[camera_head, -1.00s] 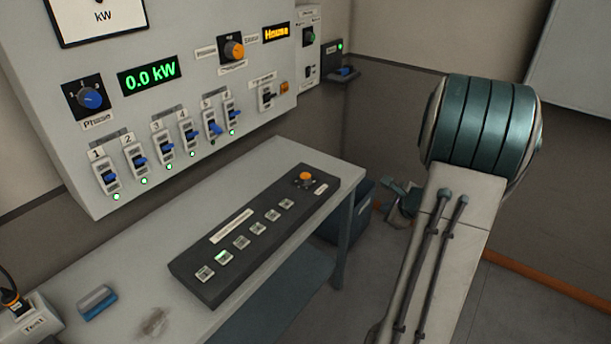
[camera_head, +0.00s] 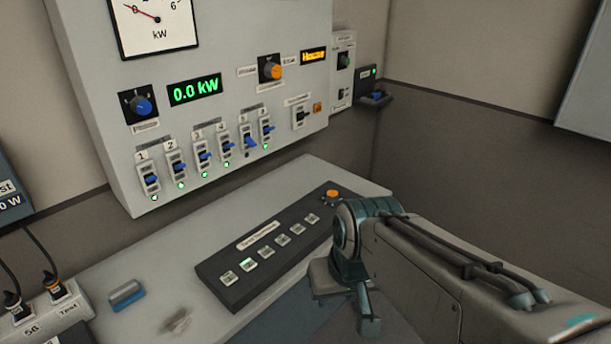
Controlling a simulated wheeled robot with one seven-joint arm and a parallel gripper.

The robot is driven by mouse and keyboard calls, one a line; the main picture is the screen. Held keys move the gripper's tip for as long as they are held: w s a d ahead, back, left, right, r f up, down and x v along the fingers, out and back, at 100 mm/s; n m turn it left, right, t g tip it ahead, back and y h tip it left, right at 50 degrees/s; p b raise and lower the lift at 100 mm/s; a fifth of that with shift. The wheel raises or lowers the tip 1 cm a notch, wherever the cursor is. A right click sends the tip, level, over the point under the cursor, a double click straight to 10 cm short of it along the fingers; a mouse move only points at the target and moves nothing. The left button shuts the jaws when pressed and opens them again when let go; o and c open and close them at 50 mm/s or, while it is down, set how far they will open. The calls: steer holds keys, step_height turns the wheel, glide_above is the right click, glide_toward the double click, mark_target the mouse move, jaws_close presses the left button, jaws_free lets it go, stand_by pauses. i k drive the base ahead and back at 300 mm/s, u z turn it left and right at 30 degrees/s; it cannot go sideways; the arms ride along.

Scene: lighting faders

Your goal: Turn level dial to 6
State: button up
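A black control panel (camera_head: 243,294) lies on the desk, with a row of several square buttons, one lit green. An orange dial (camera_head: 333,194) sits at its far right end, partly behind my arm. A second orange-capped dial (camera_head: 270,70) is on the wall cabinet, and a blue dial (camera_head: 141,106) is at its left. I cannot read "level" or a 6 beside any dial. My gripper (camera_head: 352,302) seems to be low at the desk's right edge, in front of the orange desk dial and apart from it; its fingers are not clear.
The wall cabinet (camera_head: 230,30) carries several numbered blue breakers with green lights, a meter, and a green display (camera_head: 194,90) reading 0.0 kW. A blue eraser-like block (camera_head: 127,295) and a socket strip (camera_head: 50,308) are at the desk's left. The desk's front left is mostly clear.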

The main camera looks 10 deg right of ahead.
mark_target(331, 197)
steer(key=u, duration=0.25)
steer(key=k, duration=0.25)
steer(key=z, duration=0.9)
steer(key=i, duration=1.4)
steer(key=u, duration=0.55)
